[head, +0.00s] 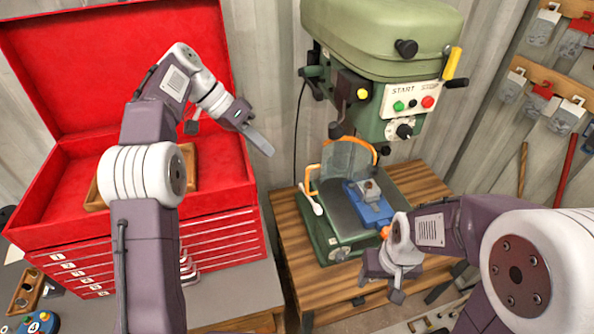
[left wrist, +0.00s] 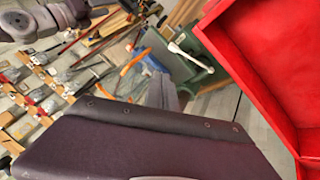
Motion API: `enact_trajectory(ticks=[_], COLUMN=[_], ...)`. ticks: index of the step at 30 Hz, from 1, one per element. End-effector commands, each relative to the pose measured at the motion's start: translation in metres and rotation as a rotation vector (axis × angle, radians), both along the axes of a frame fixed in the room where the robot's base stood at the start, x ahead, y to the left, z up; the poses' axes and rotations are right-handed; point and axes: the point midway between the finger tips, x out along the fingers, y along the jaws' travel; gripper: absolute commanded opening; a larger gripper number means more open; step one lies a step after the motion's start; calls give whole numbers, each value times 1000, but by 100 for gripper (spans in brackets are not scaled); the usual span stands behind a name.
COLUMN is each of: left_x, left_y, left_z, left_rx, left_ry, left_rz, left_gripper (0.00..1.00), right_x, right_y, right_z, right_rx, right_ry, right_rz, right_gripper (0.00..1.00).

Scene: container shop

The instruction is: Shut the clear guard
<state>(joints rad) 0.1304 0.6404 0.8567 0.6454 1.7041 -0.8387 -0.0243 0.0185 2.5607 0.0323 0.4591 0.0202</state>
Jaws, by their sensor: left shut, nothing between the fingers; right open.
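The clear guard (head: 347,160) is a see-through panel with an orange frame on the green drill press (head: 385,40). It stands up behind the blue vise (head: 376,212), below the drill head. I cannot tell exactly how far it is swung. In the left wrist view an orange bar (left wrist: 133,60) of the guard shows. My left gripper (head: 262,146) is shut and empty, in the air left of the guard and apart from it. My right gripper (head: 382,284) is open, low in front of the vise; its fingers are partly hidden.
The drill press stands on a wooden bench (head: 290,240). A white-knobbed lever (head: 310,200) sticks out at its left. A grey workpiece (head: 370,188) sits in the vise. An open red tool chest (head: 215,170) is under my left arm. Tools hang on the right wall.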

Motion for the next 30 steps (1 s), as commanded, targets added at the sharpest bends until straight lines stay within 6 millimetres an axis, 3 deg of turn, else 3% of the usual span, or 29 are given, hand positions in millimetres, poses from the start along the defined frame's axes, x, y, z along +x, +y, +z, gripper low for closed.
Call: enact_trajectory(ticks=[5, 12, 19, 30], left_x=[-2, -1, -21, -25], left_y=[-23, -54, -78, -83], left_z=[-32, -70, -68, -70], left_rx=[1, 2, 1, 2], left_ry=[5, 4, 0, -1], left_rz=[-3, -3, -2, 0], left_gripper=[0, 0, 0, 0], right_x=[0, 0, 0, 0], right_y=[0, 0, 0, 0], right_z=[-5, 4, 17, 17], right_rx=[0, 0, 0, 0], right_ry=[0, -1, -1, 0], right_rz=[0, 0, 0, 0], right_gripper=[57, 57, 57, 57])
